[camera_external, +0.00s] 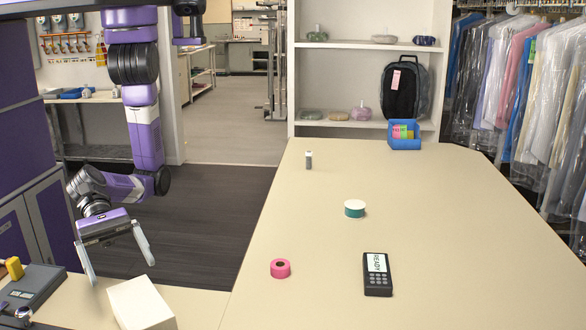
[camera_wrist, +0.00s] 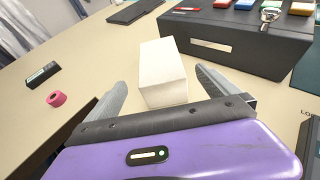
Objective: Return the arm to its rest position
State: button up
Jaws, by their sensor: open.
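My gripper (camera_external: 118,262) hangs at the lower left in the external view, at the end of my purple and black arm. Its two grey fingers are spread wide and point down, with nothing held. A plain white box (camera_external: 141,304) stands on the counter just below and to the right of the fingers. In the wrist view my gripper (camera_wrist: 158,88) is open, and the white box (camera_wrist: 163,75) shows beyond and between the fingertips. Whether a finger touches the box I cannot tell.
The long beige table (camera_external: 320,235) holds a pink tape roll (camera_external: 280,268), a black handheld device (camera_external: 377,275), a teal-and-white roll (camera_external: 354,209), a small bottle (camera_external: 308,159) and a blue bin (camera_external: 404,135). A dark box (camera_wrist: 240,38) stands behind the white box. Bagged garments (camera_external: 540,90) hang at right.

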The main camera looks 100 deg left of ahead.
jog(key=shift+s+a+r, duration=0.2)
jog(key=shift+s+a, duration=0.05)
jog(key=shift+a, duration=0.05)
dwell(0.5)
jog(key=s+d+r+n+g+h, duration=0.1)
jog(key=s+d+r+n+h, duration=0.2)
jog(key=n, duration=0.2)
jog(key=w+a+n+t, duration=0.2)
jog(key=w+a+n, duration=0.4)
jog(key=a+n, duration=0.55)
jog(key=w+a+n+t, duration=0.2)
jog(key=w+a+n, duration=0.3)
jog(key=a+n, duration=0.7)
jog(key=s+a+f+n+t+y, duration=0.1)
jog(key=s+a+n+y, duration=0.1)
jog(key=a+n+y, duration=0.4)
jog(key=s+a+f+n+t+y, duration=0.1)
jog(key=s+a+f+n+y, duration=0.1)
jog(key=a+n+y, duration=0.4)
jog(key=a+n, duration=0.4)
jog(key=a, duration=0.4)
jog(key=shift+s+f+b, duration=0.25)
jog(key=shift+f+b, duration=0.05)
jog(key=shift+b, duration=0.1)
